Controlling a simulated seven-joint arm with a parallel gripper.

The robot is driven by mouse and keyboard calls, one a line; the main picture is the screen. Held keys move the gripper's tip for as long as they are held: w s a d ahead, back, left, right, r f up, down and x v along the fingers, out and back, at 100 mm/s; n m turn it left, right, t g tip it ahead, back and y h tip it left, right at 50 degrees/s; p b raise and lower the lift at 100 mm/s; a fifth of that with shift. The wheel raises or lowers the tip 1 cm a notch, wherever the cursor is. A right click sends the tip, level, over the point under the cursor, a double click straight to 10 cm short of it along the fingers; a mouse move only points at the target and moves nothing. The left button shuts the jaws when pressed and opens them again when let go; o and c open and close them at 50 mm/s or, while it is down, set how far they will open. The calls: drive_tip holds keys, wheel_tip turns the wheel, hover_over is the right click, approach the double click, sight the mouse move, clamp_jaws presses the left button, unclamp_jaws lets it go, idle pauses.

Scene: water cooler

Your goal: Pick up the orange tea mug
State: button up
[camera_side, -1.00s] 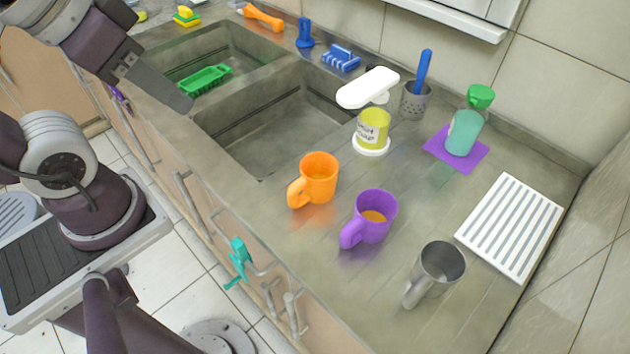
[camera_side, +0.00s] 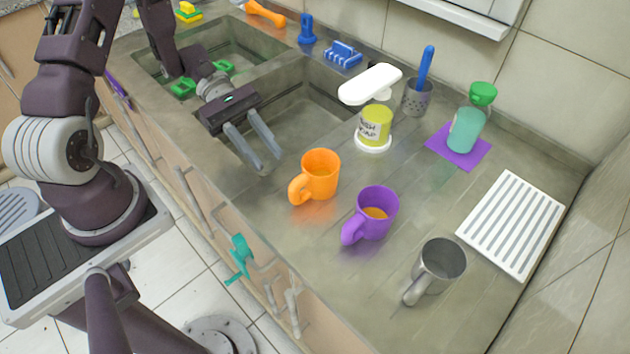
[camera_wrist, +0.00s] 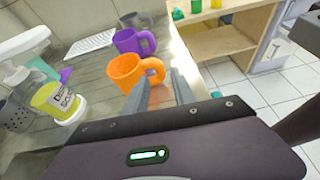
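The orange tea mug (camera_side: 320,174) stands upright on the grey counter just right of the near sink basin, its handle toward the counter's front edge. My gripper (camera_side: 262,160) is to the left of the mug, over the near sink's front edge, fingers pointing toward it. The fingers are parted with nothing between them. In the wrist view the orange mug (camera_wrist: 126,70) is just ahead of the fingertips (camera_wrist: 160,82), its handle on the right side. The gripper and the mug are apart in the side view.
A purple mug (camera_side: 376,212) and a metal mug (camera_side: 440,262) stand right of the orange one. A yellow soap dispenser (camera_side: 375,125) stands behind it. The sink basin (camera_side: 300,110) is open.

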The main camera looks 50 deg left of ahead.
sight(313, 181)
drive_tip(key=shift+d+f, duration=0.25)
drive_tip(key=shift+f, duration=0.1)
drive_tip(key=x, duration=0.3)
drive_tip(key=f+x, duration=0.1)
drive_tip(key=x, duration=0.2)
drive_tip(key=shift+w+f, duration=0.1)
clamp_jaws()
